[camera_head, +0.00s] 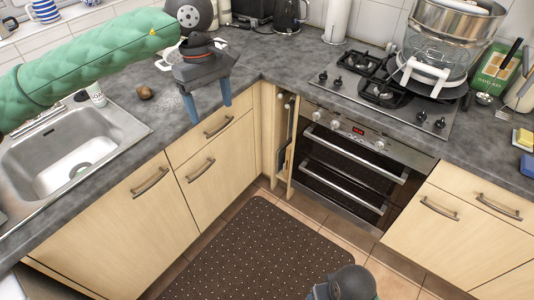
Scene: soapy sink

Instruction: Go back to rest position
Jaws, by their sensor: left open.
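My left arm, in a green quilted sleeve, comes in from the left across the sink. My left gripper (208,104) is open, with its two blue fingertips apart and pointing down. Nothing is between the fingers. It hangs in front of the grey worktop, right of the sink, near the front edge. I cannot tell its exact height above the worktop. A dark rounded part at the bottom edge appears to be part of my right arm; no right gripper fingers show.
The metal sink (133,128) is at left, with a small brown lump (145,92) beside it. A gas hob (440,112) carries a large steamer pot (437,50). Below is the oven (345,170). A dark dotted mat (255,250) lies on the open floor.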

